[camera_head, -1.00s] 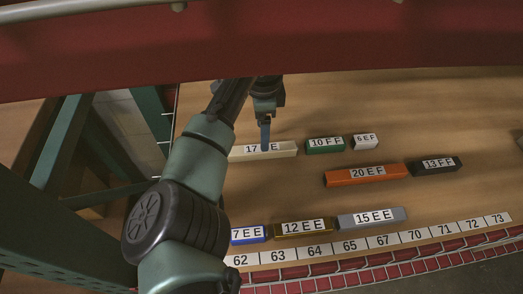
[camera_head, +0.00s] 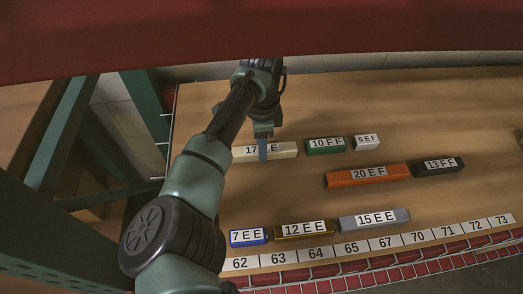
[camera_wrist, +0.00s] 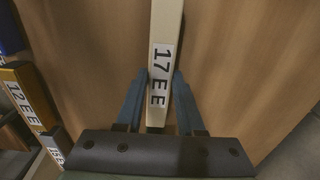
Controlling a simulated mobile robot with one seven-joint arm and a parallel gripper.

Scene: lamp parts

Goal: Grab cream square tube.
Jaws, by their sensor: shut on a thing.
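The cream square tube (camera_head: 285,150) lies on the wooden shelf at the back left of the row, with a white label reading 17 EE. My gripper (camera_head: 263,152) is over it in the head view, with a blue finger covering part of the label. In the wrist view the cream tube (camera_wrist: 164,30) runs up from between the two blue fingers (camera_wrist: 159,92). The fingers are shut on it, one on each side, near the label. The tube's lower end is near the gripper's palm.
To the right are a green block (camera_head: 325,146), a small white block (camera_head: 366,142), an orange bar (camera_head: 367,175) and a black block (camera_head: 438,166). In front are blue (camera_head: 248,237), brown (camera_head: 303,229) and grey (camera_head: 374,218) blocks. A red beam (camera_head: 300,30) spans above.

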